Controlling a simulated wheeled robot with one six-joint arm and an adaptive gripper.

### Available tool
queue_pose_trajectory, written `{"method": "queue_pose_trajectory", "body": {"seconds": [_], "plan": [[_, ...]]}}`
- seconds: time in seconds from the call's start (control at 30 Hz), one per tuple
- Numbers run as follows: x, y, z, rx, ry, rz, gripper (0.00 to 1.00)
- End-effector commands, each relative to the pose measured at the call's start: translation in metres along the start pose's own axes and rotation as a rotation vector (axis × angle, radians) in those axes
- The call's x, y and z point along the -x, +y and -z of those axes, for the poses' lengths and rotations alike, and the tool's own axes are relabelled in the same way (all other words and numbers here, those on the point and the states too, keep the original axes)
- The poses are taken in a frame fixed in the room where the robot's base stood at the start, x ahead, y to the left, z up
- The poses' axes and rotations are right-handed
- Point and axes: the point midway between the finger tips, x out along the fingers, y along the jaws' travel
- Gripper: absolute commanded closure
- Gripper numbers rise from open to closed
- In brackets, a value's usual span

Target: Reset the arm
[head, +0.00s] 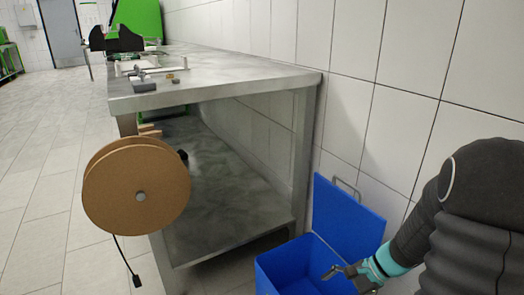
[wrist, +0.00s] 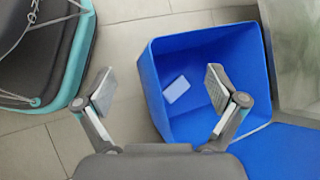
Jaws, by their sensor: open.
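My gripper (wrist: 161,88) shows in the wrist view with its two fingers spread wide and nothing between them. It is above the near-left side of an open blue bin (wrist: 160,48). In the head view my gripper (head: 345,272) is at the lower right, over the blue bin (head: 277,272), with my dark arm reaching down to it from the right edge. A small white flat piece (wrist: 176,89) lies inside the bin on its floor.
A metal workbench (head: 220,80) with a lower shelf stands left of the bin, with small parts on top. A brown cable reel (head: 137,187) hangs at its near end, its cable dangling. A white tiled wall (head: 370,110) is close behind the bin. Tiled floor (head: 45,180) is clear at left.

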Motion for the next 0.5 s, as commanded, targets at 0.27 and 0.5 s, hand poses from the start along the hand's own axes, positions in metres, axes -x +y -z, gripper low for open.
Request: {"method": "queue_pose_trajectory", "body": {"seconds": [0.27,0.5], "plan": [[0.045,0.029,-0.053,0.420,0.202,-0.215,0.05],[0.084,0.045,-0.090,0.721,0.377,-0.355,0.05]]}}
